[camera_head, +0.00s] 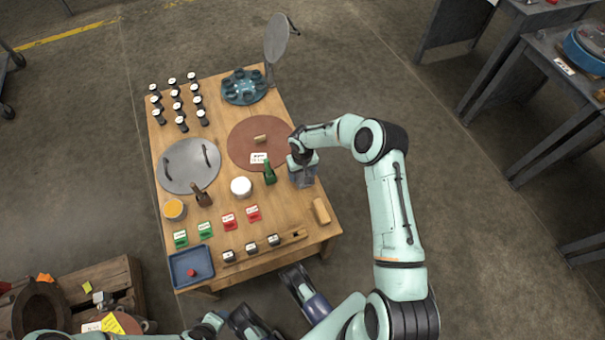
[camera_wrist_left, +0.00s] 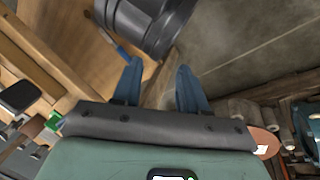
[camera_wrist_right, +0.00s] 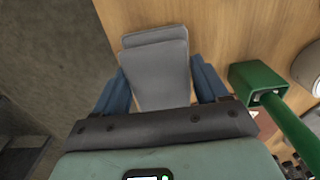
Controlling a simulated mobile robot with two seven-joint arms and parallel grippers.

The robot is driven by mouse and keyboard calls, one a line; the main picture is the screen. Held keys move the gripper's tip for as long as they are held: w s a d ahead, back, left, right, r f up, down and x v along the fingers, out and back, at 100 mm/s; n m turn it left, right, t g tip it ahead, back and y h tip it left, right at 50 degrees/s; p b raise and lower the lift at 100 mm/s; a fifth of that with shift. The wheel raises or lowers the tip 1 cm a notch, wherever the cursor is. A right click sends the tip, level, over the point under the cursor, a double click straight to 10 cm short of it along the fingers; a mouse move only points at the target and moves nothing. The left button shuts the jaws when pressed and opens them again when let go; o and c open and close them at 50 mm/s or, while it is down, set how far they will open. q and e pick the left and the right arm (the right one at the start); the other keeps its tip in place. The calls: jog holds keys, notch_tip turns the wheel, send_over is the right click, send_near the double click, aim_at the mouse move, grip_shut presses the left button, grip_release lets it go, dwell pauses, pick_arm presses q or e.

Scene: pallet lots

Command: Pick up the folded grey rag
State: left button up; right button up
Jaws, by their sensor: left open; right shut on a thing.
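The folded grey rag (camera_wrist_right: 158,72) lies between the two blue fingers of my right gripper (camera_wrist_right: 160,82) in the right wrist view. The right gripper is shut on it, near the right edge of the wooden table. In the head view the gripper (camera_head: 302,168) points down there and hides much of the rag. Whether the rag touches the tabletop is hard to tell. My left gripper (camera_wrist_left: 158,76) is open and empty in the left wrist view, low by the table's front edge.
A brown round mat (camera_head: 240,150) lies behind. A wooden block (camera_head: 321,211) lies to the front.

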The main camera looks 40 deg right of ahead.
pick_arm(q)
jog(key=s+d+r+g+h+p, duration=0.1)
jog(key=s+d+r+p, duration=0.1)
jog(key=s+r+p, duration=0.1)
jog(key=s+r, duration=0.1)
jog(key=s, duration=0.1)
jog(key=shift+s+d+r+m+g, duration=0.2)
jog(key=shift+s+d+m+g, duration=0.1)
jog(key=shift+d+g, duration=0.1)
pick_arm(e)
notch_tip(320, 180, up, 19)
jog(key=shift+f, duration=0.15)
jog(key=shift+o, duration=1)
pick_arm(q)
jog(key=shift+r+p, duration=0.1)
jog(key=shift+p, duration=0.25)
pick_arm(e)
jog(key=shift+a, duration=0.1)
jog(key=shift+c, duration=0.4)
